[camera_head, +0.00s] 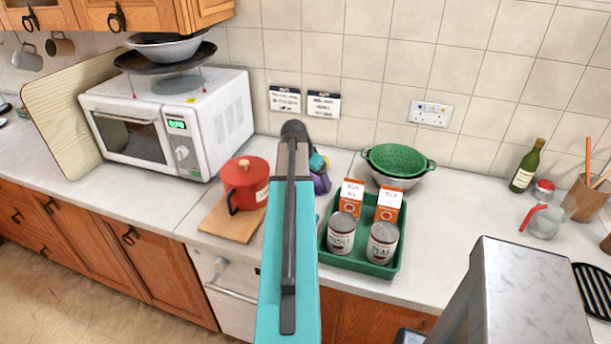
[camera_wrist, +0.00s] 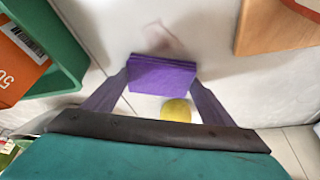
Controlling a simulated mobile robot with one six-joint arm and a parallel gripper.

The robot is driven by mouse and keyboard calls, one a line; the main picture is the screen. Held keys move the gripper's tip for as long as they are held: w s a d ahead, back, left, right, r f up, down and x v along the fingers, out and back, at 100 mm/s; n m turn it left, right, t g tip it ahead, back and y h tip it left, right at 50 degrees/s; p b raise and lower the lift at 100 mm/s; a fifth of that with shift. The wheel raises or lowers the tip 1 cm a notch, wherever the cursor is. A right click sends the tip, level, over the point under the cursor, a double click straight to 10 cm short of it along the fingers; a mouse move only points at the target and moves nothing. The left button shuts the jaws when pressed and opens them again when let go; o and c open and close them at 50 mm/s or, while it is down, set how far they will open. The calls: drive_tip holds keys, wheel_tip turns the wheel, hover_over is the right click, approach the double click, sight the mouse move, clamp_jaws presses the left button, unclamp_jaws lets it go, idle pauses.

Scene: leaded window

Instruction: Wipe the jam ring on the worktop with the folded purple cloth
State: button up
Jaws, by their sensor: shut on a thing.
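The folded purple cloth (camera_wrist: 162,82) is in the wrist view, held between the two fingers of my gripper (camera_wrist: 160,76). My gripper is shut on it. The jam ring (camera_wrist: 165,40) shows as a faint pinkish smear on the pale worktop, just beyond the cloth's far edge in that picture. Part of the ring may be hidden by the cloth. I cannot tell whether the cloth touches the worktop. In the head view my arm covers the ring and most of my gripper; a bit of purple shows right of the arm.
A green tray (camera_head: 361,265) with cans and cartons stands right of my arm. A wooden board (camera_head: 222,224) with a red pot (camera_head: 245,183) is on the left. A yellow round thing (camera_wrist: 176,110) lies below the cloth in the wrist view. A colander (camera_head: 397,158) stands behind the tray.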

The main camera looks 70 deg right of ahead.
drive_tip(key=shift+a, duration=0.25)
drive_tip(key=shift+s+a, duration=0.2)
drive_tip(key=shift+a, duration=3.6)
drive_tip(key=shift+a+r+p, duration=0.1)
drive_tip(key=shift+r+p, duration=0.1)
drive_tip(key=shift+p, duration=0.2)
drive_tip(key=shift+r+p, duration=0.3)
drive_tip(key=shift+r, duration=0.6)
wheel_tip(320, 180, up, 6)
drive_tip(key=p, duration=0.3)
drive_tip(key=shift+s+p, duration=0.1)
drive_tip(key=shift+p, duration=0.2)
